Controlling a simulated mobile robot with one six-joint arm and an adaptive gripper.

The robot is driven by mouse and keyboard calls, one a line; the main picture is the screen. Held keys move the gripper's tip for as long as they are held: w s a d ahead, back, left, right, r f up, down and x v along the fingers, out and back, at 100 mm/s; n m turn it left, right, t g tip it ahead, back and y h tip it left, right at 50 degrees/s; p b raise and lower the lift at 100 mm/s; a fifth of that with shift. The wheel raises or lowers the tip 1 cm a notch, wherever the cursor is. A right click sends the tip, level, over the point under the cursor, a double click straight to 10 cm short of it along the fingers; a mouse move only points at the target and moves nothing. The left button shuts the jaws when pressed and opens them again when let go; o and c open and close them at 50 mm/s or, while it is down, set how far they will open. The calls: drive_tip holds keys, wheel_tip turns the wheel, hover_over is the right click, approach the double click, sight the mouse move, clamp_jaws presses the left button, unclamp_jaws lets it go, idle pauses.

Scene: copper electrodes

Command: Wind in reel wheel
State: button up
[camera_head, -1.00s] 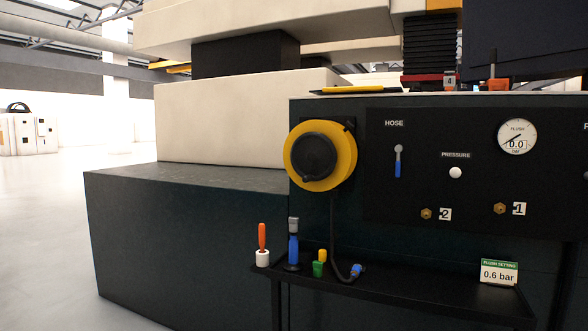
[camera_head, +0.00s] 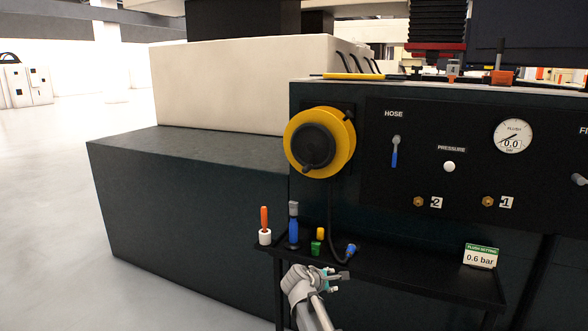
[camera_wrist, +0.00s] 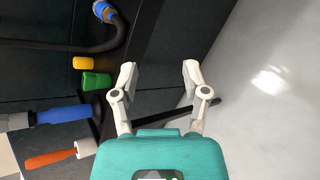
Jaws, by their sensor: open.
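The reel wheel is a yellow disc (camera_head: 344,143) with a black hub (camera_head: 313,148), mounted on the dark machine front in the head view. A small black knob (camera_head: 309,169) sits low on the hub. A black hose (camera_head: 333,215) hangs from the reel to a blue end fitting (camera_head: 350,250) on the shelf; the fitting also shows in the wrist view (camera_wrist: 103,11). My gripper (camera_wrist: 160,68) is open and empty, with its fingers apart over the shelf edge. In the head view my gripper (camera_head: 338,281) is in front of the shelf, below the reel.
The black shelf (camera_head: 410,280) carries an orange-handled tool (camera_head: 264,218), a blue-handled tool (camera_head: 293,230), yellow and green pieces (camera_head: 316,248), and a "0.6 bar" card (camera_head: 480,257). Above are a hose lever (camera_head: 395,152) and a flush gauge (camera_head: 513,136) reading 0.0. Open floor lies left.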

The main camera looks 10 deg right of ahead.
drive_tip(key=w+a+r+n+t+p, duration=0.2)
drive_tip(key=w+r+n+p, duration=0.25)
drive_tip(key=r, duration=0.45)
drive_tip(key=w+a+r+n+t+p, duration=0.2)
drive_tip(key=w+a+r+n+p, duration=0.1)
drive_tip(key=r+p, duration=0.4)
drive_tip(key=n+t+p, duration=0.4)
drive_tip(key=n+p, duration=0.3)
approach(304, 171)
drive_tip(key=w, duration=0.2)
drive_tip(key=shift+s+d, duration=0.1)
drive_tip(key=shift+d, duration=0.3)
drive_tip(key=shift+d, duration=0.1)
drive_tip(key=shift+x, duration=4.55)
drive_tip(key=shift+w+d, duration=0.15)
drive_tip(key=shift+w, duration=0.2)
clamp_jaws()
